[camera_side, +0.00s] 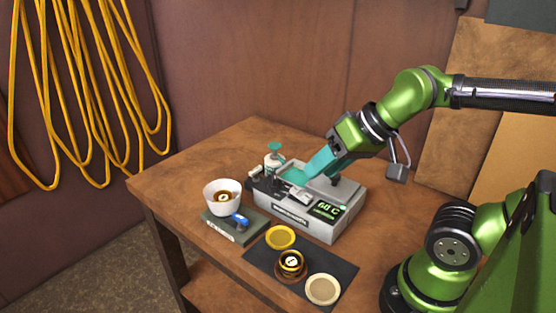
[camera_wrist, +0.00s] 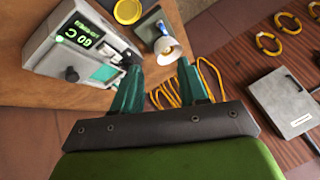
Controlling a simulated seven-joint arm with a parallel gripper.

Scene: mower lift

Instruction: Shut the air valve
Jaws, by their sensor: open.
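A small blue lever (camera_side: 239,219) sits on the front of a low grey block (camera_side: 222,228) under a white bowl (camera_side: 211,190). It may be the air valve, but its label is too small to read. The blue part also shows in the wrist view (camera_wrist: 161,28), beside the bowl (camera_wrist: 168,52). My gripper (camera_side: 312,172) hangs over the grey machine, to the right of and above the bowl and the lever. In the wrist view my gripper (camera_wrist: 160,65) has its two teal fingers apart with nothing held between them.
The grey machine (camera_side: 287,219) has a lit "60 C" display (camera_side: 328,207). A teal-topped bottle (camera_side: 274,161) stands behind it. A dark mat (camera_side: 262,262) bears a yellow ring, a small brown cup and a pale disc. The table's left part is clear. Yellow hose (camera_side: 45,100) hangs on the wall.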

